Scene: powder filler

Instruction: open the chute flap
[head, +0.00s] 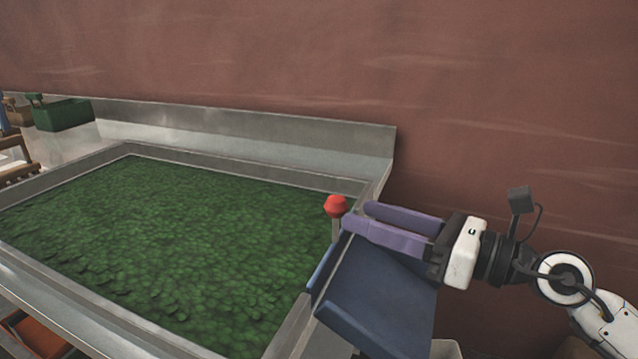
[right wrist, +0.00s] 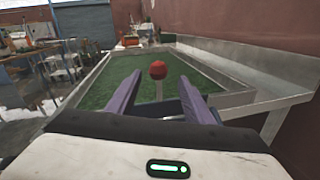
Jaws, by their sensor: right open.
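A blue chute (head: 378,298) slopes down from the right end of a metal basin filled with green leaves (head: 200,240). A red knob (head: 335,205) on a short upright stem stands at the top of the chute, by the basin's end wall. My right gripper (head: 355,219) is open, its two purple fingers pointing left at the knob. In the right wrist view the knob (right wrist: 158,70) shows beyond and between the fingertips (right wrist: 162,97), and its stem runs down between them. I cannot tell whether the fingers touch the stem. The flap itself is hard to make out. My left gripper is not in view.
The basin's metal rim (head: 260,118) runs along the reddish wall (head: 480,80). A green box (head: 62,115) stands at the far left. A pale bin (head: 446,349) is partly visible below the chute.

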